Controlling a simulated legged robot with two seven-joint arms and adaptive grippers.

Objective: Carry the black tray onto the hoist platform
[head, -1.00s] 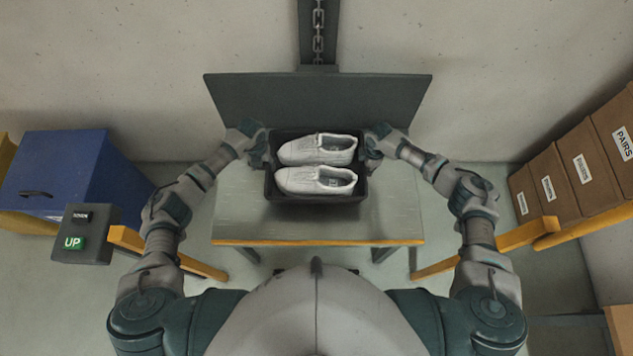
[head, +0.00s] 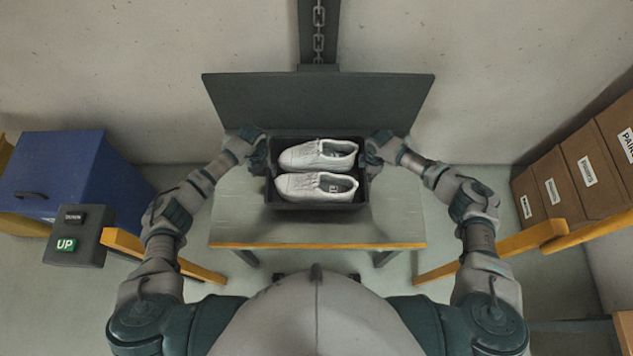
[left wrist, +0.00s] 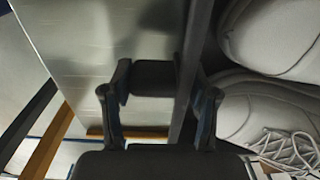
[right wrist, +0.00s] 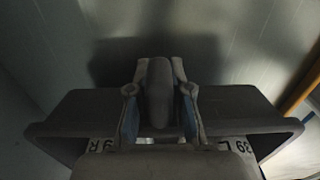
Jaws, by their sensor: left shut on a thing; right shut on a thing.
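The black tray (head: 316,203) carries two white shoes (head: 318,155) (head: 316,187) side by side. It is over the grey hoist platform (head: 235,215), which has an orange front edge and a dark back panel. I cannot tell whether its base touches the platform. My left gripper (head: 262,158) is shut on the tray's left side; the left wrist view shows its fingers (left wrist: 160,95) at the tray wall (left wrist: 198,40). My right gripper (head: 372,160) is shut on the right side; its fingers (right wrist: 160,105) straddle the tray rim (right wrist: 80,110) in the right wrist view.
A control box (head: 76,236) with UP and DOWN buttons is at the left, before a blue cabinet (head: 60,175). Orange rails (head: 150,250) (head: 500,255) flank the platform. Cardboard boxes (head: 590,170) stand at the right. A chain mast (head: 319,35) rises behind the panel.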

